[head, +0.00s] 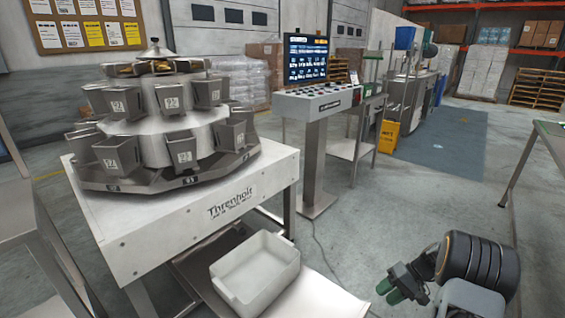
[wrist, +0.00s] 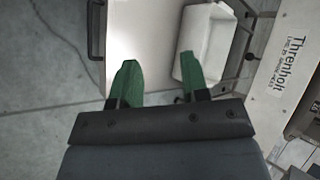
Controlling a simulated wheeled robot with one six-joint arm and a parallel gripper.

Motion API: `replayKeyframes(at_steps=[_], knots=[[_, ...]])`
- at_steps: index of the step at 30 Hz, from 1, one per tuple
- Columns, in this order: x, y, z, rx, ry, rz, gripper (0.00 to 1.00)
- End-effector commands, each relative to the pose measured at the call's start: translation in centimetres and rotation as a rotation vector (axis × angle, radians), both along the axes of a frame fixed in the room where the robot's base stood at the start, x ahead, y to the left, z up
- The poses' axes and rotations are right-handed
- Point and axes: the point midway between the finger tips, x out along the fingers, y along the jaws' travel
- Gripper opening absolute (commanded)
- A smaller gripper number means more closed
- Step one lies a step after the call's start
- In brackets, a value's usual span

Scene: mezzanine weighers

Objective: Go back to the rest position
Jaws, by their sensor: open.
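My gripper (head: 401,284) is at the lower right of the head view, beside my dark arm links, with green fingers. In the wrist view its two green fingers (wrist: 158,78) stand apart with nothing between them. The gripper is open and empty. In the head view it is in the air to the right of the white tub and apart from it.
A multi-bucket weigher (head: 160,135) stands on a white Threnholt base (head: 190,215). An empty white tub (head: 262,262) sits on a shelf below it, also in the wrist view (wrist: 207,45). A control console (head: 318,105) stands behind. Grey floor (head: 400,200) is open at right.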

Motion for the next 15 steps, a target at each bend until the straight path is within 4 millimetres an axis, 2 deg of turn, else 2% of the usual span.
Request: replayKeyframes(at_steps=[1,3,9,12,15], knots=[[-0.2,1.6,6.3,-0.07,-0.007,0.03,0.42],[-0.8,3.5,11.6,-0.165,-0.013,0.057,0.42],[-4.4,8.7,25.2,-0.419,-0.085,0.102,0.42],[-6.7,10.9,30.9,-0.53,-0.15,0.109,0.42],[-9.1,12.5,35.6,-0.62,-0.226,0.107,0.42]])
